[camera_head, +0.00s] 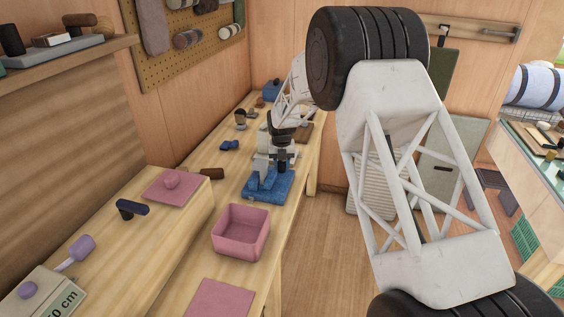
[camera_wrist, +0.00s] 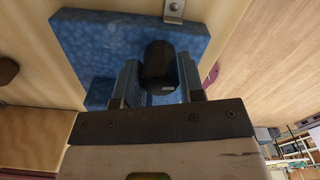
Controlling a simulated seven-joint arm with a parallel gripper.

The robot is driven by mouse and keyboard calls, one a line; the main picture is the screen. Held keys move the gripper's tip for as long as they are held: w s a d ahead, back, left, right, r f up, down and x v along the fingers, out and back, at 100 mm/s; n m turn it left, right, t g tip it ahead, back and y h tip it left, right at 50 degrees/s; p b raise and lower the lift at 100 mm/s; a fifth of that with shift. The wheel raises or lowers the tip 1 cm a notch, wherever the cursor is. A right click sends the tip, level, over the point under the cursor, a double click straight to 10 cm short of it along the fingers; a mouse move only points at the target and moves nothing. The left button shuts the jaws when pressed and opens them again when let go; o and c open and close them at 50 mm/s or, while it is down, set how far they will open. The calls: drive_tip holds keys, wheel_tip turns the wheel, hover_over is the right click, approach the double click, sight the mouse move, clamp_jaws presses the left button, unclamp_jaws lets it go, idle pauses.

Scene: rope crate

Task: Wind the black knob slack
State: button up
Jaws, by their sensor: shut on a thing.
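The black knob (camera_wrist: 158,62) stands up from a blue speckled base (camera_wrist: 82,38) in the wrist view. My gripper (camera_wrist: 158,72) has one finger on each side of the knob and is shut on it. In the head view my gripper (camera_head: 281,158) is over the blue base (camera_head: 262,190), on the bench. There the knob is too small and covered to tell apart from the fingers. I see no rope clearly in either view.
A pink open box (camera_head: 238,244) stands in front of the blue base. A pegboard (camera_head: 190,45) hangs on the wall behind.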

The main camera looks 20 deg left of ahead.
drive_tip(key=o, duration=0.9)
drive_tip(key=shift+m, duration=0.3)
drive_tip(key=m, duration=0.5)
drive_tip(key=shift+m, duration=0.4)
drive_tip(key=shift+m, duration=2.8)
